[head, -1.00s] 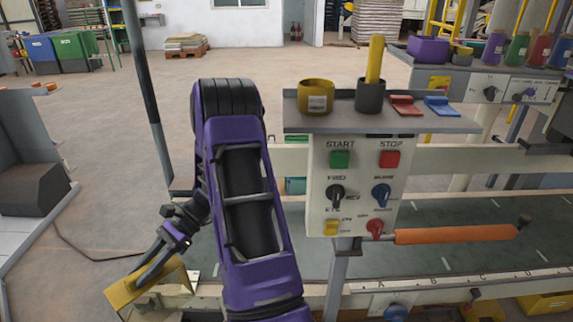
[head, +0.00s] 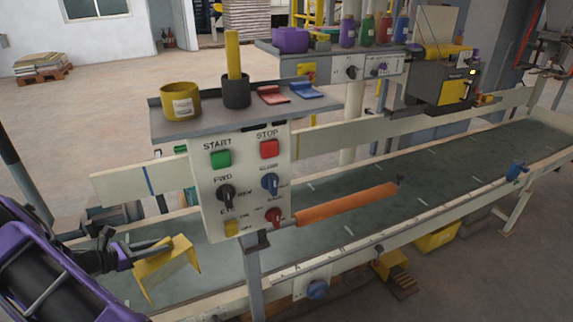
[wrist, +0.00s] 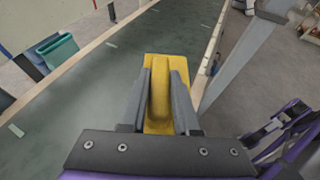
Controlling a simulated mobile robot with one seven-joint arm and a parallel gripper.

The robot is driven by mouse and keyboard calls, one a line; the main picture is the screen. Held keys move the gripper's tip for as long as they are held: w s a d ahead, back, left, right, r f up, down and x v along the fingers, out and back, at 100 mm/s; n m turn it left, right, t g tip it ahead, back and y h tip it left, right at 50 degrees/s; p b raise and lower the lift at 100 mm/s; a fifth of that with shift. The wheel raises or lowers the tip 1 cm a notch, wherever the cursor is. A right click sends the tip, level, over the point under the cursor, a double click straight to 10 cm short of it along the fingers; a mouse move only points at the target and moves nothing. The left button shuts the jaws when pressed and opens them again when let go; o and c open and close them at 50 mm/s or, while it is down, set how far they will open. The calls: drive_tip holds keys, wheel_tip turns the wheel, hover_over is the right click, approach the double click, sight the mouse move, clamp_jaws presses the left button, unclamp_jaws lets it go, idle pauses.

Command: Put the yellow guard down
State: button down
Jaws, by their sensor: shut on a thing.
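The yellow guard (head: 165,266) is a bent sheet piece with flaps hanging down, at the lower left of the head view. The guard also shows in the wrist view (wrist: 158,110), between the two dark fingers of my gripper (wrist: 160,85). The belt (wrist: 90,85) lies below and beyond it in that view. I cannot tell how high the guard is above the belt.
A control panel (head: 240,175) with buttons and knobs stands right of the guard, on a grey post (head: 255,285). An orange roller (head: 345,204) reaches over the belt. The belt beyond (head: 440,165) is largely clear.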

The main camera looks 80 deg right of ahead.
drive_tip(key=w+d+r+n+t+h, duration=0.25)
drive_tip(key=w+d+n+t, duration=0.2)
drive_tip(key=w, duration=0.25)
wheel_tip(320, 180, down, 10)
drive_tip(key=a+b, duration=0.1)
drive_tip(key=shift+s+y, duration=0.2)
drive_tip(key=shift+y, duration=0.25)
drive_tip(key=shift+t, duration=0.25)
drive_tip(key=shift+f+b, duration=0.15)
drive_tip(key=shift+b, duration=0.15)
drive_tip(key=c, duration=0.6)
unclamp_jaws()
drive_tip(key=shift+c, duration=0.2)
drive_tip(key=p+v, duration=0.1)
drive_tip(key=v, duration=1.1)
drive_tip(key=shift+r, duration=0.3)
